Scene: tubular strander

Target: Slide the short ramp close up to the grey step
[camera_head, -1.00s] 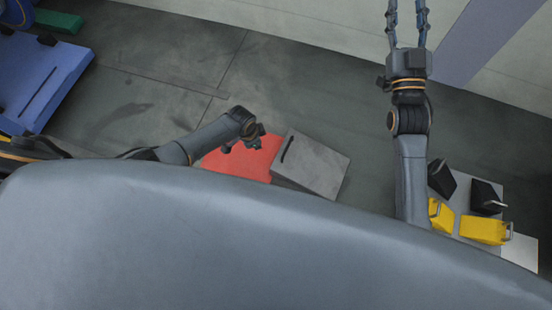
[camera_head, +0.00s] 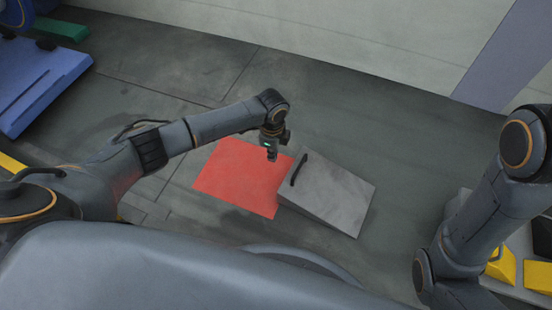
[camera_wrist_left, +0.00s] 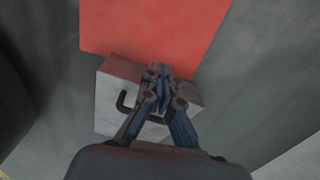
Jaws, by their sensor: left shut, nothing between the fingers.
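A grey wedge-shaped block with a black bar handle, which looks like the short ramp (camera_head: 335,195), lies on the floor in the head view. Its taller, handled end faces left, beside a red patch. My left gripper (camera_head: 271,157) is shut and empty, above the red patch near that handled end. In the left wrist view the shut fingers (camera_wrist_left: 160,75) overlap the ramp (camera_wrist_left: 108,105) and partly cover its handle; contact cannot be told. I cannot make out the grey step for certain. My right gripper is out of view.
The flat red patch (camera_head: 238,177) lies left of the ramp. A grey platform (camera_head: 520,241) with yellow and black boxes stands at the right, partly behind my right arm. A blue structure (camera_head: 40,85) stands at the far left. Floor behind the ramp is clear.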

